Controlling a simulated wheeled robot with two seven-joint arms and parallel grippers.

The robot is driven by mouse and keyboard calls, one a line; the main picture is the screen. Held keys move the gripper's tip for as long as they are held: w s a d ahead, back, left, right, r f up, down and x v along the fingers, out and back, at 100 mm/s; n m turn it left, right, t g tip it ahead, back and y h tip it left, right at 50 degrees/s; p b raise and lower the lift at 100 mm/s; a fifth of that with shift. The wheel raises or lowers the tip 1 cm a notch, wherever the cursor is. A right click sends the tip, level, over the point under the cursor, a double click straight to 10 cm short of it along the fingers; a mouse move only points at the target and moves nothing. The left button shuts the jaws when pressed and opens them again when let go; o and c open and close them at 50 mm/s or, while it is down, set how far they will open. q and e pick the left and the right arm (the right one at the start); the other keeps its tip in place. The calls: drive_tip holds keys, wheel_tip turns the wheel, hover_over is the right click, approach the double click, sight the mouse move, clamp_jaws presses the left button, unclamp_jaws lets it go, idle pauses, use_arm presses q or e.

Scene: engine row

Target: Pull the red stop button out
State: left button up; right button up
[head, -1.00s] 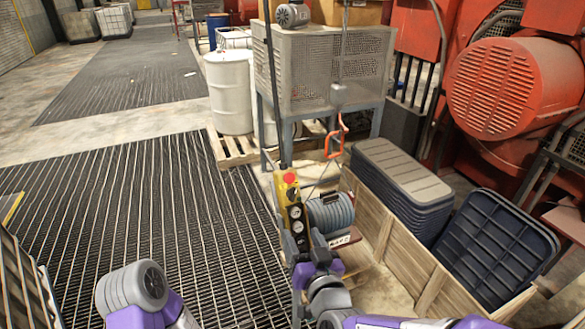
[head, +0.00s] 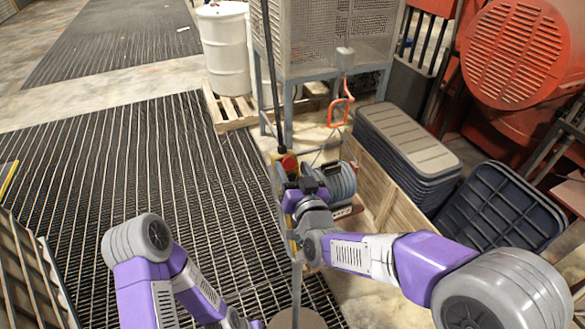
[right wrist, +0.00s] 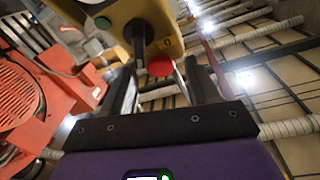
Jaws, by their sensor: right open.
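The red stop button (head: 289,164) shows at the top of the yellow pendant box, just past my right gripper (head: 285,178) in the head view. In the right wrist view the red button (right wrist: 160,66) sits on the underside of the yellow and dark pendant box (right wrist: 168,22). My right gripper's fingers (right wrist: 163,78) are open, one on each side of the button. I cannot tell whether they touch it. The arm hides most of the box in the head view. My left arm enters at the bottom, but its gripper is out of the picture.
A mesh cabinet (head: 325,35) and a white drum (head: 225,50) stand behind. The grated floor (head: 150,150) at left is clear.

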drive_tip(key=shift+w, duration=0.2)
clamp_jaws()
idle(0.3)
